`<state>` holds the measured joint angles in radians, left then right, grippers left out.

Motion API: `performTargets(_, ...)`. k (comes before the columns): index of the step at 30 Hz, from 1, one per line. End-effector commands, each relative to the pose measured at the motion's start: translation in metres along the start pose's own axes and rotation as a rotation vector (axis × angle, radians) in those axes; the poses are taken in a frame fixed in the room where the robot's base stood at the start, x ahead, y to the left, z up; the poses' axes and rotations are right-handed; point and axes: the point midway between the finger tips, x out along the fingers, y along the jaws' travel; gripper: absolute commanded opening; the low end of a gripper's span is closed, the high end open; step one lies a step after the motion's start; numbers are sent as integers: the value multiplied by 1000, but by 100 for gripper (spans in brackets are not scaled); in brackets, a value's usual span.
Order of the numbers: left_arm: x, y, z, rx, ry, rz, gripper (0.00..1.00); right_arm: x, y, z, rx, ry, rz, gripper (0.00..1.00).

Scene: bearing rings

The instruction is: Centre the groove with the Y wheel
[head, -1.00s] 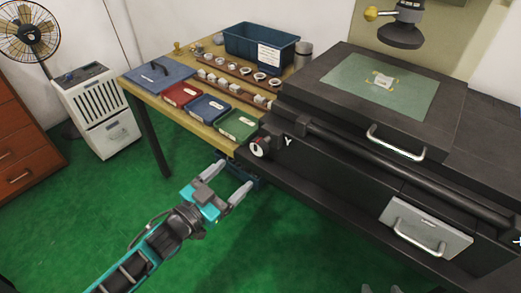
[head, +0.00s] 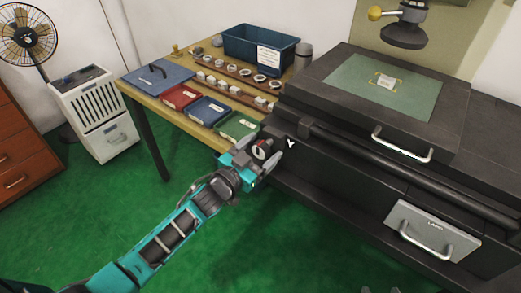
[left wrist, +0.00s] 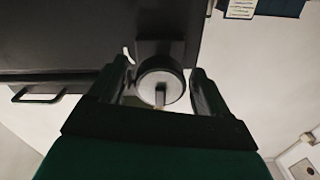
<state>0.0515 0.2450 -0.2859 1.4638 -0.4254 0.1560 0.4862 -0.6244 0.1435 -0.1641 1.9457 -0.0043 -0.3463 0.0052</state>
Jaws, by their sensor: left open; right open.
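The Y wheel (head: 261,149) is a small dark knob with a pale face on the front of the black machine, left of a white letter Y. My left gripper (head: 262,157) is open at the wheel, a finger on either side. In the left wrist view the wheel (left wrist: 160,88) sits between the two fingers, with gaps beside it. A small pale workpiece (head: 385,82) lies inside yellow corner marks on the green plate (head: 350,75); its groove is too small to make out. Only the grey tips of my right gripper (head: 381,290) show at the bottom edge, apart and empty.
The wooden table (head: 150,95) left of the machine holds red, blue and green trays, rows of rings and a blue bin (head: 245,45). A handle (head: 402,150) and a lamp drawer (head: 432,228) stick out from the machine's front. The green floor is clear.

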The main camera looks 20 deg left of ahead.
Motion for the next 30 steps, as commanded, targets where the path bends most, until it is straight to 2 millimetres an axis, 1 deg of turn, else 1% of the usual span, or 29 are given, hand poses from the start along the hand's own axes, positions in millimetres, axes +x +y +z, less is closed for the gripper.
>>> performTargets(3,0,0,0,0,0,0,77,0,0,0,0,1,-1,56)
performTargets(20,0,0,0,0,1,0,23,0,-1,-2,0,6,-2,56)
performTargets(21,0,0,0,0,1,0,22,0,-1,-2,0,6,-2,56)
performTargets(30,0,0,0,52,0,0,22,0,-1,-3,0,7,-2,56)
